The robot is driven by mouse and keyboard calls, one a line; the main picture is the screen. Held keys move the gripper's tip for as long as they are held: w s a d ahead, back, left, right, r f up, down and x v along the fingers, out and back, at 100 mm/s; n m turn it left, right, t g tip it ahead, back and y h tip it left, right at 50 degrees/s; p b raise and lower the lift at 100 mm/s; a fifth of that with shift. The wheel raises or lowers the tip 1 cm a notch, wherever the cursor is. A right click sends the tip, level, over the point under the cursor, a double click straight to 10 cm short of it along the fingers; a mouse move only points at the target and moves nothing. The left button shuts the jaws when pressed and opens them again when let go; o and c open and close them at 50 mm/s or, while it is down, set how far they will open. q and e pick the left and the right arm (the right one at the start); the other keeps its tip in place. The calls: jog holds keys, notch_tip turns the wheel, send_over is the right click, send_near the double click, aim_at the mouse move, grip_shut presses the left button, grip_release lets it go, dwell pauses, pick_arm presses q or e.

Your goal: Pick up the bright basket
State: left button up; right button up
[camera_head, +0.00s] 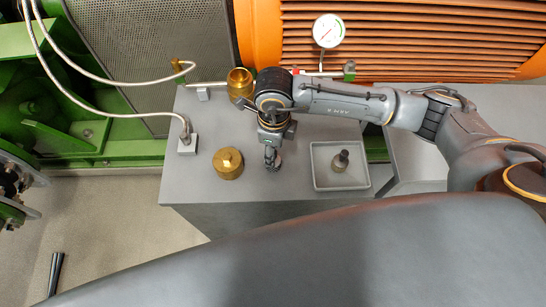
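No thing in view is plainly a basket. An open brass cup (239,80) stands at the back of the grey bench, partly behind my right arm. A closed round brass piece with a small knob on top (228,163) stands at the front left. My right gripper (271,160) points down over the bench between that brass piece and a shallow grey tray (316,183). A small metallic round shape shows at its fingertips; I cannot tell whether it is held or part of the gripper. I cannot tell its finger opening. My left gripper is not in view.
The tray holds a small dark knobbed part (341,160). A hose ends in a block (187,143) at the bench's (200,194) left edge. A dial gauge (328,31) rises behind. A dark thin object (56,272) is at lower left. The front bench strip is clear.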

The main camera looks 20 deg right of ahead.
jog(key=shift+f, duration=0.2)
grip_shut()
